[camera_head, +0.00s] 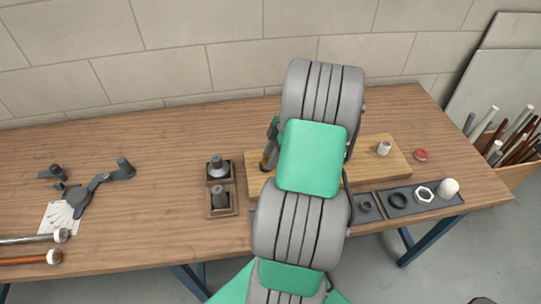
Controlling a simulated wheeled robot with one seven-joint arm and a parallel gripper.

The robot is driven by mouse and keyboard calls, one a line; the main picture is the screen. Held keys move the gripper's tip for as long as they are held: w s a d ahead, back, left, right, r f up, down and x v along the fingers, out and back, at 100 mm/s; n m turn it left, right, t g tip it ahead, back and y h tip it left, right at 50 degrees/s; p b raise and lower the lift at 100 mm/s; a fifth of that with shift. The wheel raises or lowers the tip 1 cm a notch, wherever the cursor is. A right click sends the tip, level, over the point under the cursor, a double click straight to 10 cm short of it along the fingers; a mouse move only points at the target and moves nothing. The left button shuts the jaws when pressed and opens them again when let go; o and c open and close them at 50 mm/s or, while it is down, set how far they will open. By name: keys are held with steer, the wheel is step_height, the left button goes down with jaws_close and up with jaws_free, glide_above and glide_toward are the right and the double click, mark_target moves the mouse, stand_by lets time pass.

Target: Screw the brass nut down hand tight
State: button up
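My grey and green arm reaches over the middle of the table and covers much of a light wooden board (398,164). At the board's left end, a small upright part with a brass-coloured lower section (266,161) shows beside the arm. I cannot tell whether this is the brass nut. No other brass nut can be made out. A short pale grey cylinder (384,148) stands on the board's right part.
Two square holders (221,213) stand left of the board. Tools lie far left. The table between is clear.

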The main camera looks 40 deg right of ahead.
jaws_close()
steer(key=m, duration=0.3)
steer(key=m+t+h, duration=0.1)
steer(key=m, duration=0.1)
steer(key=shift+s+a+f+b, duration=0.1)
steer(key=shift+s+a+b, duration=0.15)
steer(key=shift+b, duration=0.05)
steer(key=m, duration=0.2)
steer(key=m+h, duration=0.1)
steer(key=m, duration=0.1)
steer(key=shift+a+f+t+h, duration=0.1)
steer(key=shift+a+t+h, duration=0.05)
steer(key=shift+t+h, duration=0.2)
steer(key=m+h, duration=0.1)
steer(key=m, duration=0.2)
steer(key=shift+a, duration=0.2)
steer(key=m, duration=0.1)
steer(key=m+h, duration=0.1)
steer(key=m, duration=0.1)
steer(key=shift+a+f+m+h, duration=0.1)
steer(key=shift+a+m+h, duration=0.1)
steer(key=shift+m+h, duration=0.1)
steer(key=shift+w+a+m, duration=0.1)
steer(key=shift+m, duration=0.7)
steer(key=shift+m+h, duration=0.35)
steer(key=shift+m, duration=0.15)
steer(key=o, duration=1.2)
jaws_free()
steer(key=shift+o, duration=0.2)
